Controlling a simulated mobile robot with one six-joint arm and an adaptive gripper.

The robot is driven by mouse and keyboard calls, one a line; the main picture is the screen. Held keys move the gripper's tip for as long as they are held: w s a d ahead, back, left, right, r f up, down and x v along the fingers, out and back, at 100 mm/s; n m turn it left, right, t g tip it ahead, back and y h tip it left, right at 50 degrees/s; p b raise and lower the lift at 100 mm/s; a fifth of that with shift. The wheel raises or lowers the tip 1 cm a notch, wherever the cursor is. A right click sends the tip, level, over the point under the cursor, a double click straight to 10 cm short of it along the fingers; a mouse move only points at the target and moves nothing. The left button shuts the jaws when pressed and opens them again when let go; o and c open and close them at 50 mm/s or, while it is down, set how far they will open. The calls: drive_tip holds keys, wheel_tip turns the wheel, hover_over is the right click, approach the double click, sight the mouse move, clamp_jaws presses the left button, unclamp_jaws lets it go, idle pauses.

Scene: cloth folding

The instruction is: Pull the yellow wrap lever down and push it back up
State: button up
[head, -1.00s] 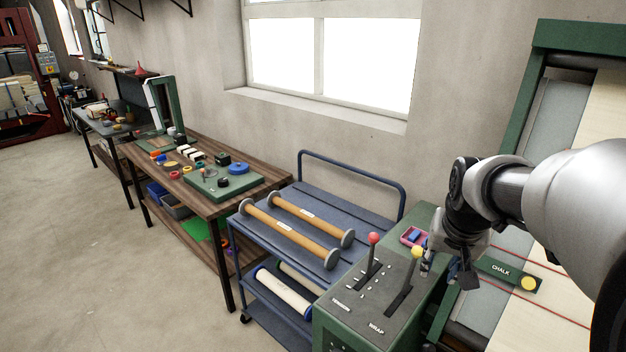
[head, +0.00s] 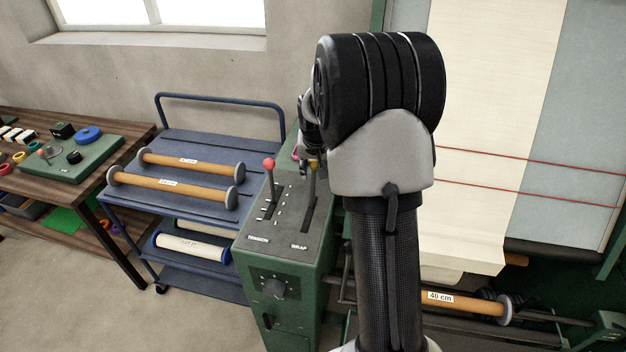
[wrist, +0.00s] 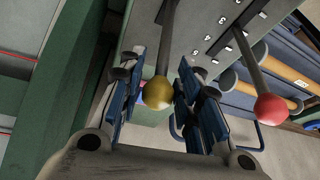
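The yellow wrap lever stands at the far end of its slot on the green control box (head: 285,262). Its yellow knob (head: 313,163) is partly hidden by my arm in the head view. In the wrist view the yellow knob (wrist: 158,93) sits between the two blue-padded fingers of my gripper (wrist: 160,88). The fingers are apart, one on each side of the knob, with what look like narrow gaps; contact is hard to judge. In the head view my gripper is mostly hidden behind my arm.
The red tension lever (head: 269,164) stands just left of the wrap lever; its red knob (wrist: 271,108) is right of my gripper in the wrist view. A blue cart (head: 190,149) with rollers stands left of the box. The machine with cream cloth (head: 480,100) is at right.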

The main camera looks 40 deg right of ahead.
sight(313, 189)
drive_tip(key=b+x, duration=0.1)
drive_tip(key=x, duration=0.5)
drive_tip(key=shift+f, duration=0.1)
clamp_jaws()
idle(0.6)
